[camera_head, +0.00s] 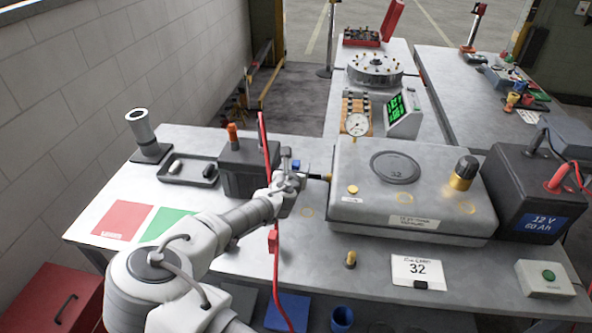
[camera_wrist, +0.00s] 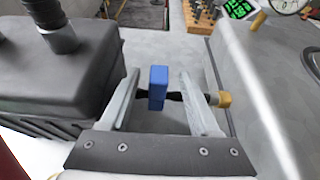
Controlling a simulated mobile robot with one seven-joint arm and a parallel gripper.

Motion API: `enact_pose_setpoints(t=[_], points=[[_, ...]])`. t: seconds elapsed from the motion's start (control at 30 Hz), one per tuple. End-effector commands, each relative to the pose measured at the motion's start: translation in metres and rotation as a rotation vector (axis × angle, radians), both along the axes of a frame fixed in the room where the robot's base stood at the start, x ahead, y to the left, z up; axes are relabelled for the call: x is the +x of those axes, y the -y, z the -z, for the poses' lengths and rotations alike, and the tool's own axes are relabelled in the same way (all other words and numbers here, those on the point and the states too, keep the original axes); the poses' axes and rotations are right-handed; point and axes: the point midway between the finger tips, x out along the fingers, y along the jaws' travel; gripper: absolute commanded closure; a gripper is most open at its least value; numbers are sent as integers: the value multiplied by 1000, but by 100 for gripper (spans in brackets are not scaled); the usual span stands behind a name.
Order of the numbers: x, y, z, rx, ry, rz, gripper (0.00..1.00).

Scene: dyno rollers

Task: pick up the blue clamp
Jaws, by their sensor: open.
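The blue clamp (camera_wrist: 158,88) is a small upright blue block with black parts reaching out at its sides. In the wrist view it stands between the two fingers of my gripper (camera_wrist: 160,98). The fingers are open, one on each side of it. I cannot tell whether either finger touches it. In the head view only a small blue piece of the clamp (camera_head: 296,164) shows beside my gripper (camera_head: 288,174); the rest is hidden. A black stem with a brass-coloured end (camera_wrist: 221,98) lies just right of the right finger, by the grey case.
The grey case (camera_head: 370,212) stands close right of my gripper. A dark box with an orange terminal (camera_head: 235,163) stands close left, with a red cable (camera_head: 276,243) in front. A black 12 V battery (camera_head: 535,200) is farther right. Red and green mats (camera_head: 123,220) lie left.

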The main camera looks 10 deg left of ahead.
Motion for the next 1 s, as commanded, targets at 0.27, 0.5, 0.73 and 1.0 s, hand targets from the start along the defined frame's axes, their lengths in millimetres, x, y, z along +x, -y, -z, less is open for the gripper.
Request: enact_pose_setpoints(t=[0.27,0.5,0.73,1.0], points=[[34,-3,11,1,0,1,38],[40,-4,14,0,-1,0,38],[40,-4,14,0,-1,0,59],[40,-4,14,1,0,0,100]])
